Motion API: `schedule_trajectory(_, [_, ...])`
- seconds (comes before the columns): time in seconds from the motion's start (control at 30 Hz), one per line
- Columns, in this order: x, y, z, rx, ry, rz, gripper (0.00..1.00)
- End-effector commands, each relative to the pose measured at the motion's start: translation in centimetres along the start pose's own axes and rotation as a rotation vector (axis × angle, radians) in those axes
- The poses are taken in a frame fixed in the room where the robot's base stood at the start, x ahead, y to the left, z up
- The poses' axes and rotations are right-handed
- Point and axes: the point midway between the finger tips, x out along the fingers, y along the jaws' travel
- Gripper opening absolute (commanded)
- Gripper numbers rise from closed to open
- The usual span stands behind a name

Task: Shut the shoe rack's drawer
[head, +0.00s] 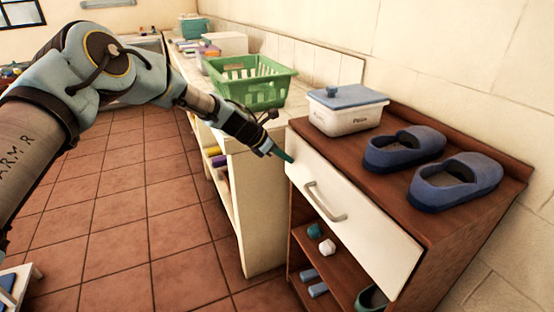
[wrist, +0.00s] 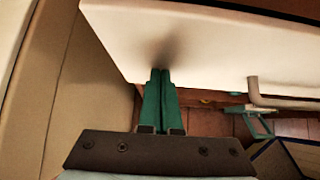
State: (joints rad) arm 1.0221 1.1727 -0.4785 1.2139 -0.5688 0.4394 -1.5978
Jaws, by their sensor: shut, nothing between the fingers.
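The brown wooden shoe rack (head: 461,239) stands at the right against the wall. Its drawer has a white front (head: 363,231) with a pale bar handle (head: 325,203). The front sits close to the rack's body; I cannot tell how large a gap is left. My gripper (head: 284,155) is at the upper left end of the drawer front, left of the handle, its teal fingers shut and empty. In the wrist view the closed fingertips (wrist: 160,72) point at the white front (wrist: 215,45) over a dark shadow, touching or nearly touching. The handle (wrist: 265,97) is to their right.
On the rack top are a white box with a blue lid (head: 346,112) and two blue shoes (head: 404,148). Small items lie on the shelves below. A counter with a green basket (head: 250,82) adjoins at left. The tiled floor (head: 150,200) is clear.

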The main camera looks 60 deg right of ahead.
Motion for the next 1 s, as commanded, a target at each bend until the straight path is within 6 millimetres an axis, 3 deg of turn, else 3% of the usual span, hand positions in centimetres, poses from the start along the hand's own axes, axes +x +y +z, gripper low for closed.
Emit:
schedule_trajectory(0.73, [0.6,0.0,0.9,0.001,-0.006,0.002,0.00])
schedule_trajectory(1.0, [-1.6,1.1,-1.2,-0.002,-0.001,0.000,0.00])
